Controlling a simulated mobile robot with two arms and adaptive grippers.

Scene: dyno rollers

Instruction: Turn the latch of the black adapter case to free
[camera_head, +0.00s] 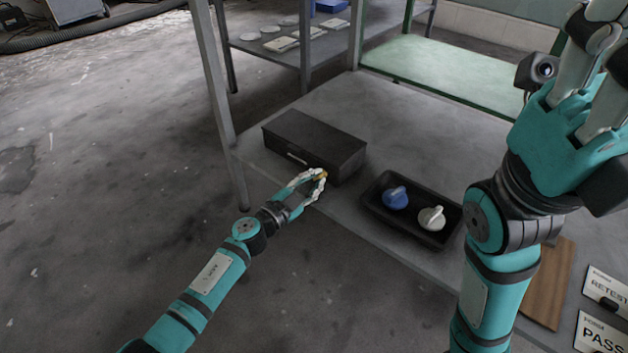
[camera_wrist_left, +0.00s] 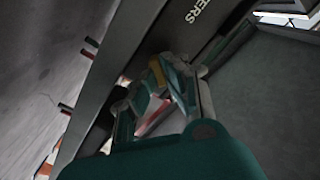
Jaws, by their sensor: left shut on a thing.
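The black adapter case (camera_head: 315,145) sits closed near the left front corner of the grey workbench. A small yellow latch (camera_head: 323,175) is at the right end of its front face; it also shows in the wrist view (camera_wrist_left: 157,75), with the lettered case (camera_wrist_left: 199,29) behind it. My left gripper (camera_head: 318,177) reaches in from the front and is shut on the latch. The fingers cover part of the latch, so its exact angle is unclear. My right gripper (camera_head: 600,55) is raised at the upper right, its fingertips partly out of frame.
A black tray (camera_head: 376,213) with a blue knob part (camera_head: 395,197) and a white one (camera_head: 431,218) lies right of the case. A wooden board (camera_head: 550,285) and lettered cards (camera_head: 603,335) are at the lower right. Bench space behind the tray is clear.

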